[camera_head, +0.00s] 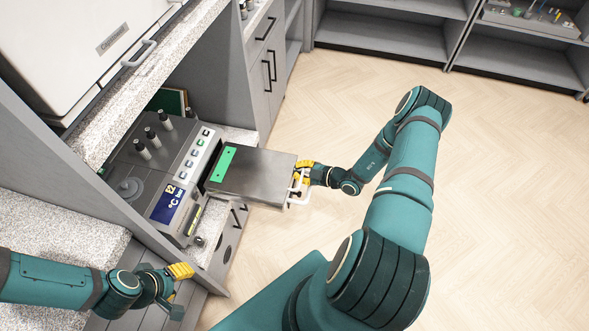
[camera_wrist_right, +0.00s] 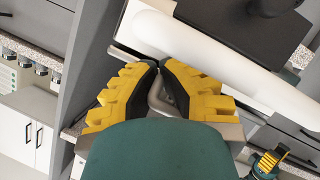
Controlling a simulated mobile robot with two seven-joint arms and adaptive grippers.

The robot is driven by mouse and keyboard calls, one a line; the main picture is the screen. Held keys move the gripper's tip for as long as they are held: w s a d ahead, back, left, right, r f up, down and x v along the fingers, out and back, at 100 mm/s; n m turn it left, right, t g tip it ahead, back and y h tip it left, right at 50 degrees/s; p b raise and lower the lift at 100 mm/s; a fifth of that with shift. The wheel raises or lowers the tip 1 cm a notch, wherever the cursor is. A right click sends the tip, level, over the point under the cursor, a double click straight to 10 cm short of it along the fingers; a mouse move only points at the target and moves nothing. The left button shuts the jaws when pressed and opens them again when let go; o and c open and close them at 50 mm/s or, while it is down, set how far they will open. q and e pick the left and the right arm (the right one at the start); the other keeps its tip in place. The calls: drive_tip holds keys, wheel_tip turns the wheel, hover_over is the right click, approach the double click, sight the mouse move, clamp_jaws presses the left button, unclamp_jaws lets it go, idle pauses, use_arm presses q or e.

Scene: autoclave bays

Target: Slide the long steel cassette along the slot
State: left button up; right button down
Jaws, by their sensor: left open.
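The long steel cassette (camera_head: 258,174) sticks out of a slot in the front of the grey autoclave unit (camera_head: 160,165). A green label lies on its top, near the slot. A white handle (camera_head: 297,188) is at its outer end. My right gripper (camera_head: 303,175) is at that end, its yellow fingers at the handle. In the right wrist view its fingers (camera_wrist_right: 160,85) are close together around a grey part beside a large white bar; the contact is partly hidden. My left gripper (camera_head: 178,282) is open and empty, low at the left, apart from the cassette.
The autoclave stands in a bay under a speckled counter (camera_head: 150,75), with a white cabinet (camera_head: 75,45) above. Grey drawers (camera_head: 265,65) are beyond it. Shelves (camera_head: 400,38) line the back. The wooden floor (camera_head: 490,190) to the right is clear.

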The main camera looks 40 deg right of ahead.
drive_tip(key=shift+s+d, duration=0.5)
drive_tip(key=shift+s, duration=0.05)
drive_tip(key=c, duration=1.1)
unclamp_jaws()
drive_tip(key=shift+o, duration=0.2)
drive_tip(key=shift+s, duration=0.15)
drive_tip(key=v, duration=1.1)
drive_tip(key=shift+s+d, duration=0.2)
drive_tip(key=shift+s, duration=0.15)
drive_tip(key=shift+r, duration=0.1)
